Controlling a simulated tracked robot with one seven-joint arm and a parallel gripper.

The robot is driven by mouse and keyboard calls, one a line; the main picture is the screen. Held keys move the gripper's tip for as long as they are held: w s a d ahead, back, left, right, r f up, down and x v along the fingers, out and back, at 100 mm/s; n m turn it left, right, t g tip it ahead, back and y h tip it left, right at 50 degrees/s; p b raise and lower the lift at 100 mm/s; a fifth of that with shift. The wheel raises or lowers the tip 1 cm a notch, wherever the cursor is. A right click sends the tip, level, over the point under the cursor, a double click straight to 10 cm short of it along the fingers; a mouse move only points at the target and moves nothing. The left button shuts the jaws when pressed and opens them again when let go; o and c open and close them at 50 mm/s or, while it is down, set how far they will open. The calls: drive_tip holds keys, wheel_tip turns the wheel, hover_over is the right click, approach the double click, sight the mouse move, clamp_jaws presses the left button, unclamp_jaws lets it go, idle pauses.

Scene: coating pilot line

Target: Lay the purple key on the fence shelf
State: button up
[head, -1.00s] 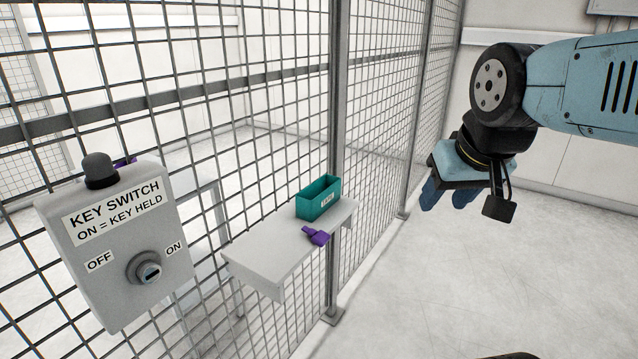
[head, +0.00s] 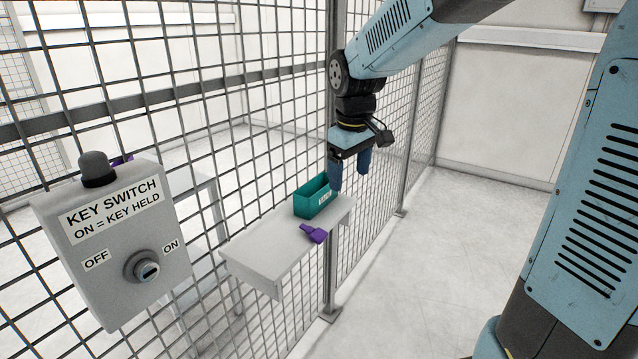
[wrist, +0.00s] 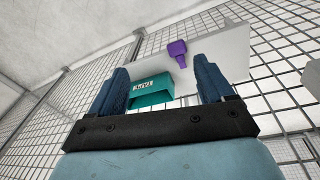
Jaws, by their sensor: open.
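The purple key (head: 313,233) lies on the grey fence shelf (head: 262,252), near its front edge and just in front of a teal bin (head: 312,197). In the wrist view the purple key (wrist: 178,52) lies on the pale shelf (wrist: 222,62), beyond the teal bin (wrist: 152,90). My gripper (head: 350,188) is open and empty, pointing down above the far end of the shelf, beside the bin and apart from the key. Its two blue fingers also show in the wrist view (wrist: 165,85), spread wide with the bin seen between them.
A key switch box (head: 115,240) with OFF and ON labels stands at the left, its keyhole empty. The wire mesh fence (head: 270,130) runs behind the shelf, with an upright post (head: 333,270) beside it. Open floor (head: 440,270) lies to the right.

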sight(320, 234)
drive_tip(key=w+a+f+n+g, duration=0.1)
drive_tip(key=w+a+f+n, duration=0.1)
drive_tip(key=w+a+f, duration=0.3)
drive_tip(key=shift+w+a+f+n+g, duration=0.3)
drive_tip(key=shift+w+a+f+n, duration=0.05)
drive_tip(key=shift+a+f+n, duration=0.1)
wheel_tip(320, 234, down, 14)
drive_tip(key=shift+r, duration=0.15)
idle(0.5)
drive_tip(key=shift+c, duration=0.5)
